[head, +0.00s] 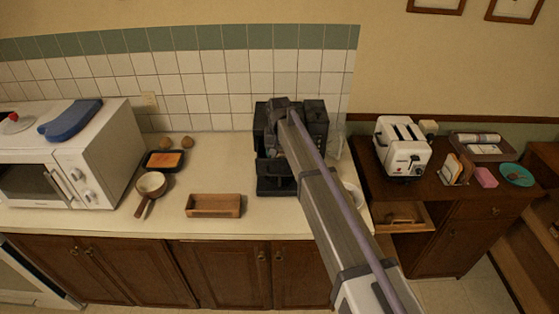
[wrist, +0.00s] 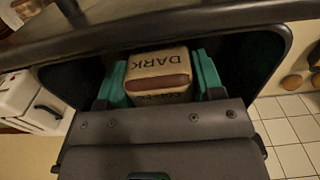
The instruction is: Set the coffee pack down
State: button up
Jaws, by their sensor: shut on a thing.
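The coffee pack (wrist: 158,68), tan with a brown patch and the word DARK, is between the green fingers of my gripper (wrist: 158,84) in the wrist view. The fingers are shut on its two sides. In the head view my arm reaches out to the black coffee machine (head: 276,185) on the counter, with my wrist in front of its upper part. The pack and my fingertips are hidden there. I cannot tell whether the pack touches anything under it.
A wooden box (head: 213,206), a pan (head: 150,184) and a black tray (head: 164,161) stand left of the machine. The microwave (head: 85,155) is farther left. The toaster (head: 402,147) stands on the right cabinet, above an open drawer (head: 412,219). Bare counter (head: 215,173) lies behind the box.

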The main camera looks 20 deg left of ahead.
jog(key=shift+f, duration=0.1)
jog(key=o, duration=0.9)
notch_tip(320, 180, up, 8)
jog(key=p, duration=0.8)
jog(key=shift+r, duration=0.2)
jog(key=shift+f, duration=0.1)
jog(key=shift+f, duration=0.1)
